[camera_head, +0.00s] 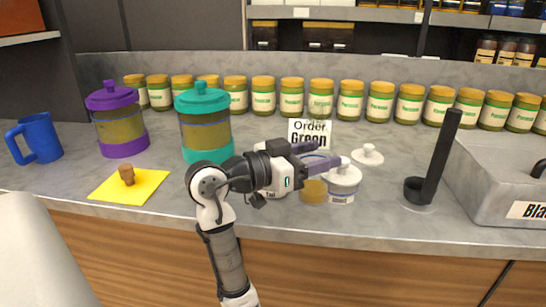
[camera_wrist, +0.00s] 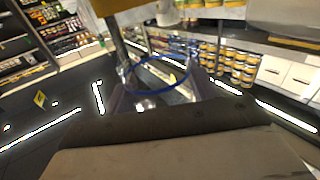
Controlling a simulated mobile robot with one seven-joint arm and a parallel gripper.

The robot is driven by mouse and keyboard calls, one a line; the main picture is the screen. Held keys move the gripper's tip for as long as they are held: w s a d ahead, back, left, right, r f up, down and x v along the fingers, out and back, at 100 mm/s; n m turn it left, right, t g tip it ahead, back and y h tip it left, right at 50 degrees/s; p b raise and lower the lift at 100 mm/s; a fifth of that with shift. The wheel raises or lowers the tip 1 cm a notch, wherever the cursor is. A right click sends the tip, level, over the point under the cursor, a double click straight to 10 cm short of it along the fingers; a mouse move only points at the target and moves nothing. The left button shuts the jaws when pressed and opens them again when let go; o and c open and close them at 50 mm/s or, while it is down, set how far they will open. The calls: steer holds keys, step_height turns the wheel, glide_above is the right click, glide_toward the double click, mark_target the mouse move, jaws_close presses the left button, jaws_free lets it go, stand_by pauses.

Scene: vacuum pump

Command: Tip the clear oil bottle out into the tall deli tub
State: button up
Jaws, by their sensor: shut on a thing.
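My gripper (camera_head: 307,158) reaches right over the counter, its two purple-grey fingers around a see-through container. The container's blue ring (camera_wrist: 183,80) shows in the wrist view, and thin blue outlines of it show between the fingers in the head view. Whether this is the oil bottle or the deli tub I cannot tell. An amber round patch (camera_head: 313,191) shows just below the fingers, left of a white jar (camera_head: 343,183) with a knobbed lid. A brown cork stopper (camera_head: 127,174) stands on a yellow cloth. The container's tilt and contents are unclear.
A teal-lidded canister (camera_head: 204,105) and purple-lidded canister (camera_head: 115,100) stand left, beside a blue mug (camera_head: 40,140). A loose white lid (camera_head: 367,155), a black upright holder (camera_head: 440,160) and a grey box (camera_head: 500,170) are right. Green-labelled jars (camera_head: 321,100) line the back.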

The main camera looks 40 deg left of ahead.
steer(key=shift+r+n+p, duration=0.7)
steer(key=shift+r+p, duration=0.25)
steer(key=shift+p, duration=0.15)
steer(key=shift+f+n+t, duration=0.3)
steer(key=shift+f+n, duration=0.2)
steer(key=shift+f, duration=0.05)
steer(key=shift+f+n, duration=0.3)
steer(key=shift+n, duration=0.2)
steer(key=shift+a+n+t+p, duration=0.1)
steer(key=shift+n+t+p, duration=0.2)
steer(key=shift+n+p, duration=0.35)
steer(key=n+p, duration=0.3)
steer(key=shift+a+f+t+y, duration=0.2)
steer(key=shift+f+t+y, duration=0.1)
steer(key=shift+t, duration=0.1)
steer(key=shift+d+f+n+p, duration=0.2)
steer(key=shift+n+p, duration=0.55)
steer(key=shift+p, duration=0.05)
steer(key=shift+d+f+n+t+p, duration=0.3)
steer(key=shift+f+n+t+p, duration=0.25)
steer(key=shift+n, duration=0.35)
steer(key=shift+s+d+f+n+y+p, duration=0.1)
steer(key=shift+d+f+n+y+p, duration=0.2)
steer(key=shift+n+p, duration=0.35)
steer(key=shift+s+d+f+n+y+p, duration=0.1)
steer(key=shift+n+y+p, duration=0.3)
steer(key=shift+n+p, duration=0.25)
steer(key=shift+d+r+n+t+y+p, duration=0.15)
steer(key=shift+r+n+t+y+p, duration=0.2)
steer(key=shift+n+p, duration=1)
